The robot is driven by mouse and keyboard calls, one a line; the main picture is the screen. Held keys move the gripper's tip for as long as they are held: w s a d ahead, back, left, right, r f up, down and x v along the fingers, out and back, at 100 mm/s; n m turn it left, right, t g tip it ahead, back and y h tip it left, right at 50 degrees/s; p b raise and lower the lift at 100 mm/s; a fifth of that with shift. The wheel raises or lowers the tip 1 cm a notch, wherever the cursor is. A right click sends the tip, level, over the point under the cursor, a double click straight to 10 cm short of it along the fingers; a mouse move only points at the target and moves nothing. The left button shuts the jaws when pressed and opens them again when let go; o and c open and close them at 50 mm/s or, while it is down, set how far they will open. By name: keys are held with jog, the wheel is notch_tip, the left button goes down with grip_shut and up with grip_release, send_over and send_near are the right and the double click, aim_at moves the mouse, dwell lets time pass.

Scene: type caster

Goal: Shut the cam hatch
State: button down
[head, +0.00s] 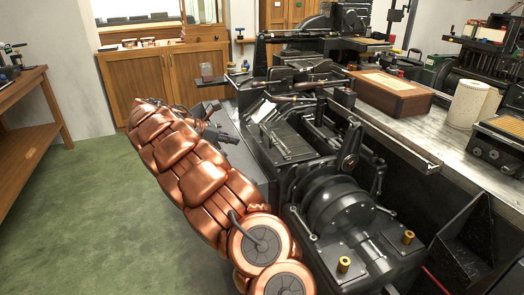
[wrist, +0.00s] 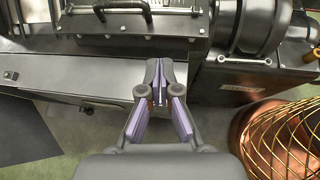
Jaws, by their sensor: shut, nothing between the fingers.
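The type caster (head: 335,215) is a dark machine along the middle and right of the head view. A dark panel with a bar handle (wrist: 130,22), possibly the cam hatch, lies across the top of the wrist view. A similar handled plate (head: 284,143) shows on the machine in the head view. I cannot tell how far it is open. My gripper (wrist: 158,84) is shut and empty, in front of the machine's grey side and below the panel in the picture. In the head view the gripper is small and dark, beyond my copper arm, and hard to make out.
A grey ledge (wrist: 85,75) with a dark slot runs below the panel. A round drum housing (wrist: 257,25) stands at its right. Green floor (head: 90,205) is open at left. A wooden bench (head: 22,125) and cabinet (head: 165,75) stand farther off.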

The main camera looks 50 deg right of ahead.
notch_tip(320, 180, down, 2)
jog(key=w+d, duration=0.1)
jog(key=w, duration=0.1)
send_near(269, 146)
jog(key=shift+n, duration=0.4)
jog(key=x, duration=0.3)
jog(key=b+x, duration=0.1)
jog(key=x, duration=0.1)
jog(key=shift+a+f, duration=0.2)
jog(key=shift+f, duration=0.25)
jog(key=shift+s+d, duration=0.3)
jog(key=shift+d, duration=0.55)
